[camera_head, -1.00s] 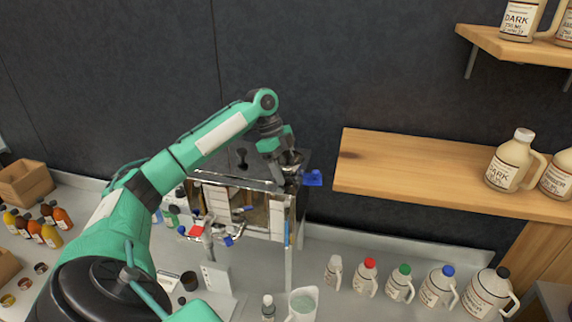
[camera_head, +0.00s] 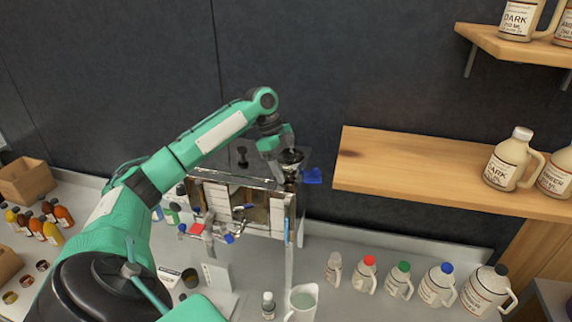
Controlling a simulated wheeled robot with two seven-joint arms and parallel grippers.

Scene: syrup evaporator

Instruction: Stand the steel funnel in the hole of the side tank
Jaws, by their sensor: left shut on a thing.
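My left gripper (camera_head: 278,154) is above the right end of the evaporator (camera_head: 236,208). It is shut on the steel funnel (camera_head: 291,157), a small shiny cup shape at its fingertips. The side tank shows only in part under the funnel; the gripper and funnel cover its hole. I cannot tell whether the funnel's spout is in the hole or above it. A blue handle (camera_head: 312,176) sticks out just right of the funnel. My right gripper is not in view.
A wooden shelf (camera_head: 440,174) with jugs juts out to the right of the gripper. Several jugs with coloured caps (camera_head: 403,281) and a clear pitcher (camera_head: 302,301) stand on the counter in front. Small bottles and wooden crates (camera_head: 27,181) are at left.

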